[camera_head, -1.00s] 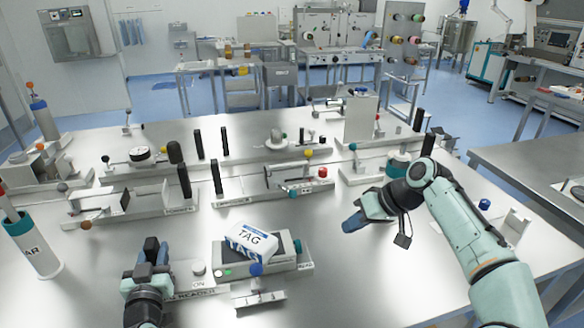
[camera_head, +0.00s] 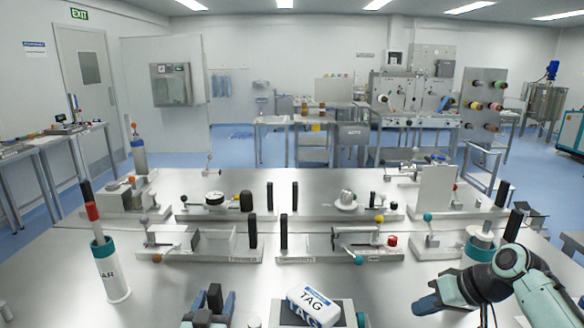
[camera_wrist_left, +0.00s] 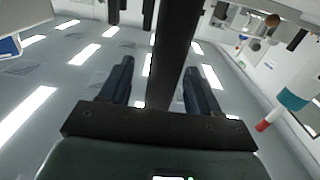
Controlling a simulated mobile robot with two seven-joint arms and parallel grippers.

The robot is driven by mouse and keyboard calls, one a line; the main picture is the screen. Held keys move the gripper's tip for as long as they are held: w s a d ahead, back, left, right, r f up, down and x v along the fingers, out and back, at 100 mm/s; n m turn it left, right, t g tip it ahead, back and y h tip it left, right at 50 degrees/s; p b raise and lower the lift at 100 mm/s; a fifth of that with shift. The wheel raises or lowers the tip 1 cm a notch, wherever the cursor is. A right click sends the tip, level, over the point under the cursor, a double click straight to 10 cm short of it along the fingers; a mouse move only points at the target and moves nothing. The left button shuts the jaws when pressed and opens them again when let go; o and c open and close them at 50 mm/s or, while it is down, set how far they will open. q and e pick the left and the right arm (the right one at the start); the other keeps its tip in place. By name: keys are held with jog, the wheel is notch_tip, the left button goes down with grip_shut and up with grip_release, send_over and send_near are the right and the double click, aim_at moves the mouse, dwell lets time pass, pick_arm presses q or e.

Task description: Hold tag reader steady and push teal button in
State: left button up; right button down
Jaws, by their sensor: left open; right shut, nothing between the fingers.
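The tag reader is a grey box (camera_head: 345,312) at the bottom middle of the head view, cut off by the frame edge. A white and blue block marked TAG (camera_head: 314,303) lies on top of it. A small teal spot (camera_head: 361,318) shows at the reader's right side and may be the teal button. My left gripper (camera_head: 212,302) is open and empty, left of the reader and apart from it. Its spread fingers show in the left wrist view (camera_wrist_left: 168,68). My right gripper (camera_head: 426,305) is shut and empty, to the right of the reader with a gap between.
A cup marked AR (camera_head: 112,275) with a red-tipped item stands at the left. Several fixtures with dark posts, such as one with a red knob (camera_head: 392,240), line the table behind the reader. Bare metal table (camera_head: 180,280) lies between the cup and my left gripper.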

pick_arm(q)
jog(key=s, duration=1.2)
jog(key=shift+a, duration=0.25)
